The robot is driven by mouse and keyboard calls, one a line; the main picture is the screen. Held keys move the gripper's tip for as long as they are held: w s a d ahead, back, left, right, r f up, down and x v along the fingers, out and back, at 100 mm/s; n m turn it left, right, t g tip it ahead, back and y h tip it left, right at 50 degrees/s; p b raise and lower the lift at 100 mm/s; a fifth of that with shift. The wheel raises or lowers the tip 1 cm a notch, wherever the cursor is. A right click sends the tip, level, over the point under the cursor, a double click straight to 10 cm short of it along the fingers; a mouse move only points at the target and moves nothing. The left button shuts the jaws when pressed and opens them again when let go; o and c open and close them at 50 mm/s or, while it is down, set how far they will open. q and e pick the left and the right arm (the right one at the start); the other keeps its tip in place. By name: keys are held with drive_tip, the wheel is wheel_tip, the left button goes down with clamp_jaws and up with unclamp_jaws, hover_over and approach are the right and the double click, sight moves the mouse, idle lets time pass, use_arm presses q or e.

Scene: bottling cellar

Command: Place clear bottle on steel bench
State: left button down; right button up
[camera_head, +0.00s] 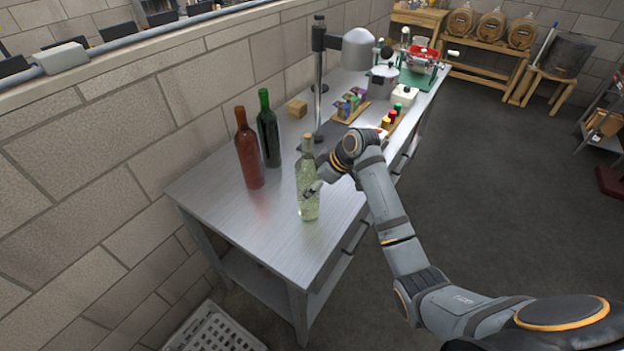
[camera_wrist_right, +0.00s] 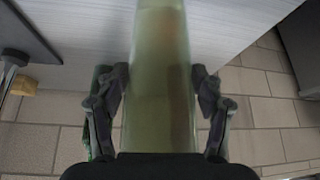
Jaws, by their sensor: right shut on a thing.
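The clear bottle (camera_head: 307,183) is upright, pale greenish with a tan top, at the near part of the steel bench (camera_head: 225,205). My right gripper (camera_head: 312,190) is shut on its body from the right. In the right wrist view the bottle (camera_wrist_right: 160,85) fills the middle between the two fingers (camera_wrist_right: 160,110). The bottle's base appears at the bench top; I cannot tell whether it touches. My left gripper is not in view.
A red bottle (camera_head: 248,155) and a dark green bottle (camera_head: 268,130) stand left of the clear bottle. A lamp-like stand (camera_head: 318,90), a wooden block (camera_head: 297,108) and small coloured items (camera_head: 348,105) are farther back. The bench's near left corner is bare.

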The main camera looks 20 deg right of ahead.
drive_tip(key=shift+r, duration=0.15)
drive_tip(key=o, duration=1.4)
drive_tip(key=shift+f, duration=0.2)
drive_tip(key=o, duration=0.4)
drive_tip(key=shift+s, duration=0.1)
drive_tip(key=shift+r, duration=0.1)
drive_tip(key=b+v, duration=0.1)
drive_tip(key=v, duration=1.1)
drive_tip(key=shift+a+r+b, duration=0.1)
drive_tip(key=shift+b, duration=0.2)
